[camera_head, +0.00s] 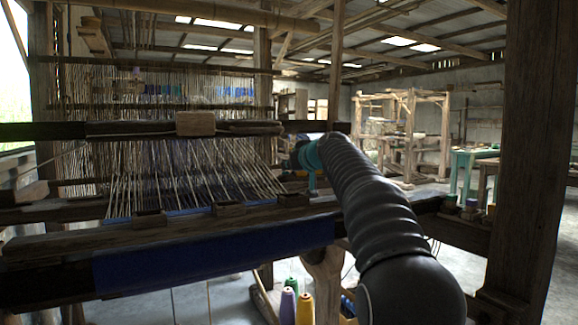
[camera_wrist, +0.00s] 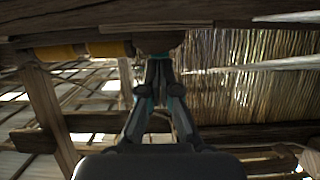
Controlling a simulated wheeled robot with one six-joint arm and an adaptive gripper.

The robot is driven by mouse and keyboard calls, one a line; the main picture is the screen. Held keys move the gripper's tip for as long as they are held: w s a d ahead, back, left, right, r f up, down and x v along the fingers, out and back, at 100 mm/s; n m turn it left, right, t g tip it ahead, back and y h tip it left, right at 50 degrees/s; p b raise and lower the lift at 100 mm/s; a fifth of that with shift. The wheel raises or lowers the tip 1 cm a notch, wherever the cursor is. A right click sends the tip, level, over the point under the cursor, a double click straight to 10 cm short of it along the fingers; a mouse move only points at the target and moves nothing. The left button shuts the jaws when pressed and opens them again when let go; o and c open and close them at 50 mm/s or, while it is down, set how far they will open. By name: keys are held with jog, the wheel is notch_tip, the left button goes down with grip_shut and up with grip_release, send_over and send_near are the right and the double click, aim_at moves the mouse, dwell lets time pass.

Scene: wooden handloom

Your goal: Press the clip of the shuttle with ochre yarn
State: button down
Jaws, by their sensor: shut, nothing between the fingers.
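In the wrist view an ochre yarn roll (camera_wrist: 84,50) lies in a long brown wooden piece, apparently the shuttle (camera_wrist: 158,40), across the top of the picture. My gripper (camera_wrist: 158,62) has its fingers together and empty, with the tips right by the underside of this wood, to the right of the yarn. I cannot tell whether they touch it. The clip itself cannot be made out. In the head view my arm reaches to the right end of the loom, and its teal-banded wrist hides most of the place where the fingers are.
The wooden loom (camera_head: 150,245) with stretched warp threads (camera_head: 190,175) fills the left. A thick post (camera_head: 535,150) stands at the right. Yarn cones, purple (camera_head: 287,305) and yellow (camera_head: 305,308), stand below the front beam. Wooden beams and threads surround the fingers in the wrist view.

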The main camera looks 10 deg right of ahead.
jog(key=shift+f+b, duration=1.05)
jog(key=shift+f, duration=0.2)
notch_tip(320, 180, up, 6)
jog(key=p, duration=0.4)
jog(key=shift+f, duration=0.2)
jog(key=b+v, duration=0.3)
jog(key=v, duration=0.7)
jog(key=shift+s+f, duration=0.1)
jog(key=shift+s, duration=0.05)
